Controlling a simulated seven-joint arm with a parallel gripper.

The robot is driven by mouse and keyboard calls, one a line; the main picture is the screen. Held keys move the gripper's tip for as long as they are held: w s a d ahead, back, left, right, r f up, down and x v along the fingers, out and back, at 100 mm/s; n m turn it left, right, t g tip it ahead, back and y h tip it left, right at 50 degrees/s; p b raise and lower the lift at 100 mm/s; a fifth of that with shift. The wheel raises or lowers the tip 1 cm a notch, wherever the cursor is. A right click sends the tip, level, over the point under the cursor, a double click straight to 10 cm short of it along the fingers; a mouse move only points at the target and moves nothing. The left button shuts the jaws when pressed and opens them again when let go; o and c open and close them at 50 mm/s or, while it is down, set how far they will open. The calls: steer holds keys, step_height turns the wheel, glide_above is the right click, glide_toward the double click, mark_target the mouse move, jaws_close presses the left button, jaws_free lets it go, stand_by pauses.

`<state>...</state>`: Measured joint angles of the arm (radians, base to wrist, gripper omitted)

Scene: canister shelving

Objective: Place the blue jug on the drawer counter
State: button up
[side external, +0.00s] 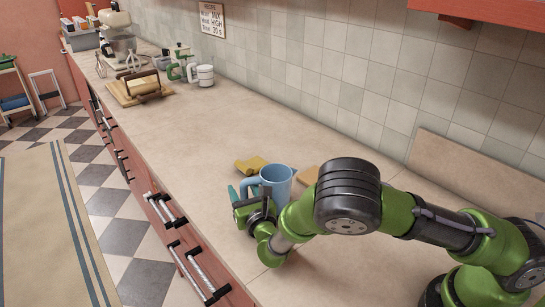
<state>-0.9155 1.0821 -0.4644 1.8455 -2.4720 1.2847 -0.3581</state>
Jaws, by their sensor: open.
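The blue jug (277,180) stands upright on the beige counter (217,137) above the red drawers (157,204). Its handle points left in the side external view. My gripper (242,194) is open beside the jug, at its left and near side, close to the handle. My green arm hides the lower part of the jug. I cannot tell whether the fingers touch it or are around the handle.
A yellow object (251,164) lies just behind the jug, and a tan board (309,176) lies to its right. A white canister (205,76), a wooden board (133,91) and a mixer (117,35) stand farther back. The middle of the counter is clear. A tiled wall borders the right.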

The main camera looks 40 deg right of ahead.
jaws_close()
steer(key=shift+r, duration=0.2)
